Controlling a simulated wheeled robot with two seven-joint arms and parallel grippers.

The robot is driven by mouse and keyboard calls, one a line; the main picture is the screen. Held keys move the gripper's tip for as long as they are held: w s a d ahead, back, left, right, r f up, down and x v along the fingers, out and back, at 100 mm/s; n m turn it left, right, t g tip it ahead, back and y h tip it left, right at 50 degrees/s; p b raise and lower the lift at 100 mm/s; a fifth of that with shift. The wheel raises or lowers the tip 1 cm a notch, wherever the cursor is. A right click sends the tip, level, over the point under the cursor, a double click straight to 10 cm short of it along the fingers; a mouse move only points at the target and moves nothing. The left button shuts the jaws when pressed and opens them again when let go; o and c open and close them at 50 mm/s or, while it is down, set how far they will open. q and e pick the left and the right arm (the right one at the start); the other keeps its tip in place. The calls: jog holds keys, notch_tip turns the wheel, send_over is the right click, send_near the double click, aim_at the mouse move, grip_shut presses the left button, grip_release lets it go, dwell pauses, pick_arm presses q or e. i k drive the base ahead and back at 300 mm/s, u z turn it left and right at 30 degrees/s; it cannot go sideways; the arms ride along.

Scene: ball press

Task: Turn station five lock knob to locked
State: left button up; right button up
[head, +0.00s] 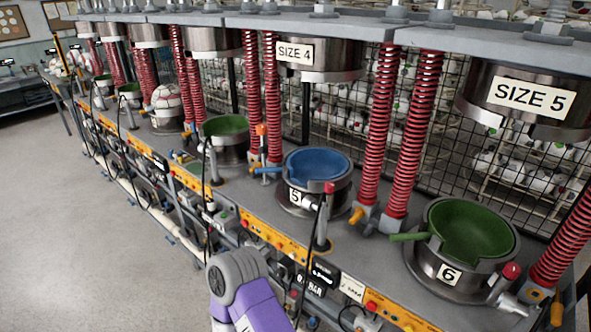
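Station five is the steel cup ring (338,201) with the label "5" and a blue bowl insert (318,163), right of centre. A red-topped fitting (328,188) stands at its front with a silver valve part beside it. A yellow-orange knob (356,216) sits at its right, near the foot of the red springs. An orange-topped post with a blue handle (264,170) stands at its left. I cannot tell which of these is the lock knob or how it is set. Neither of my grippers shows; only a purple and grey link of my arm is at the bottom centre.
The "6" cup (449,273) with a green bowl stands to the right. Red springs (412,125) and "SIZE" press heads (535,98) rise around the cups. A yellow control strip (272,235) runs along the front edge. Hoses hang below it. The floor at left is clear.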

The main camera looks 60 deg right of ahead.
aim_at(329, 187)
jog(key=i, duration=0.4)
jog(key=z, duration=0.8)
